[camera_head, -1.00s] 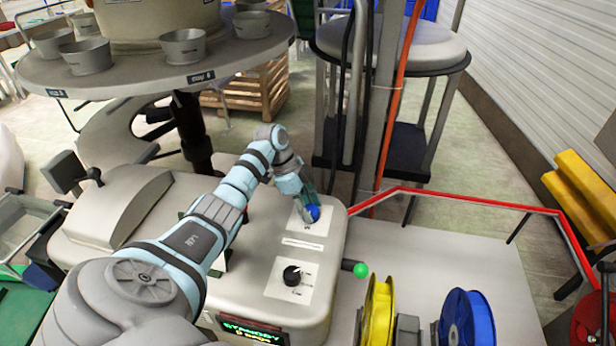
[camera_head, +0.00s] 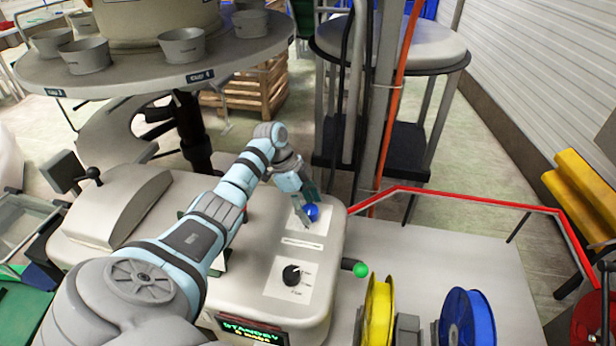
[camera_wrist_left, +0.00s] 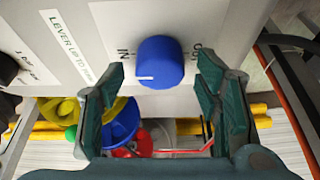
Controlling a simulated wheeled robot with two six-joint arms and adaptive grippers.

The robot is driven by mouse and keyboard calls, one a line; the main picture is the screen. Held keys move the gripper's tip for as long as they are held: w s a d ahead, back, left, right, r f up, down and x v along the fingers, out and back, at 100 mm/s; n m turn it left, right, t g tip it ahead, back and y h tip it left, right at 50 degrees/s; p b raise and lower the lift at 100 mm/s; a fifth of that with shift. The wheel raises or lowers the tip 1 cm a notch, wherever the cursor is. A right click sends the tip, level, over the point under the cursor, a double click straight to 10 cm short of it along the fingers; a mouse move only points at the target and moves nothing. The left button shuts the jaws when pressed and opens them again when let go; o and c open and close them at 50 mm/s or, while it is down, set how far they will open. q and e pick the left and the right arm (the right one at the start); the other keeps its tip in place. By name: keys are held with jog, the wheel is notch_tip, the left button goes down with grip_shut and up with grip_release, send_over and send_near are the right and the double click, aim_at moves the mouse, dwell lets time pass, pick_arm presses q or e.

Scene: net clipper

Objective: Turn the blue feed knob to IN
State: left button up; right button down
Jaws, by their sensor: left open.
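The blue feed knob (camera_head: 312,213) sits on a white label plate on the machine's top panel. In the left wrist view the knob (camera_wrist_left: 160,62) has a white mark at its lower left edge. The IN label (camera_wrist_left: 123,55) is to its left. A second label (camera_wrist_left: 196,50) to its right is partly hidden by a finger. My left gripper (camera_head: 306,206) is open at the knob; in the left wrist view its fingers (camera_wrist_left: 162,78) stand on either side with visible gaps to the knob. My right gripper is not in view.
A black knob (camera_head: 291,275) sits on the same panel, nearer. A green-tipped lever (camera_head: 361,270) sticks out at the panel's right side. Yellow (camera_head: 379,312) and blue (camera_head: 468,320) spools stand at the lower right. A round table with cups (camera_head: 240,55) stands behind my arm.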

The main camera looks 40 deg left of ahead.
pick_arm(q)
jog(key=v, duration=1.1)
jog(key=shift+r, duration=0.4)
jog(key=shift+a, duration=0.15)
